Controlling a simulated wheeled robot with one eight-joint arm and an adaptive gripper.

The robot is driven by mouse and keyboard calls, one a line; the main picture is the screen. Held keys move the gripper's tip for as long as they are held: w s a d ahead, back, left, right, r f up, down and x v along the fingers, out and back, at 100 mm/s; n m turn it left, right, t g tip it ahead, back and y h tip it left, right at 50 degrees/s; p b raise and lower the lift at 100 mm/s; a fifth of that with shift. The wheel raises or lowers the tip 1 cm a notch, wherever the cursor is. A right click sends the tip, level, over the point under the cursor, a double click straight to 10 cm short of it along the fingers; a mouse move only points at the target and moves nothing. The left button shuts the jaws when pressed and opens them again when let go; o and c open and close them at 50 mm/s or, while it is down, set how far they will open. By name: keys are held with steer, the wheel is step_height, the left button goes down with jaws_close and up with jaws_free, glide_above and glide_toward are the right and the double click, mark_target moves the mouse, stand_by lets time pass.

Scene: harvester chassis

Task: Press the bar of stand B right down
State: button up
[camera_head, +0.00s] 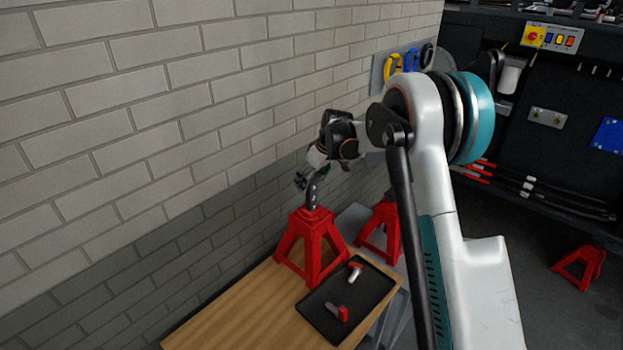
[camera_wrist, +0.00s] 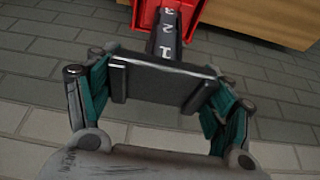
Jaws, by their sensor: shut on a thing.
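A red jack stand (camera_head: 311,243) stands upright on the wooden bench; no letter on it can be read. Its dark bar (camera_head: 311,197) sticks up out of the top. In the wrist view the bar (camera_wrist: 165,45) shows the marks 1, 2 and 3 between its wide dark head (camera_wrist: 160,84) and the red stand (camera_wrist: 190,12). My gripper (camera_head: 303,178) is at the top of this bar. In the wrist view the teal fingers of my gripper (camera_wrist: 160,92) are shut on the bar's head, one at each end. The bar's lower part is hidden inside the stand.
A black tray (camera_head: 318,318) with two red-handled pins lies on the bench (camera_head: 235,318) in front of the stand. A second red stand (camera_head: 381,232) is behind it, partly hidden by my arm. The brick wall (camera_head: 150,130) is close on the left. Another red stand (camera_head: 578,268) is at the right.

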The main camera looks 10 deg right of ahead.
mark_target(314, 195)
step_height(314, 195, down, 9)
steer(key=b, duration=0.5)
steer(key=shift+s+r, duration=0.1)
steer(key=o, duration=1.5)
steer(key=shift+o, duration=0.2)
steer(key=v, duration=1.2)
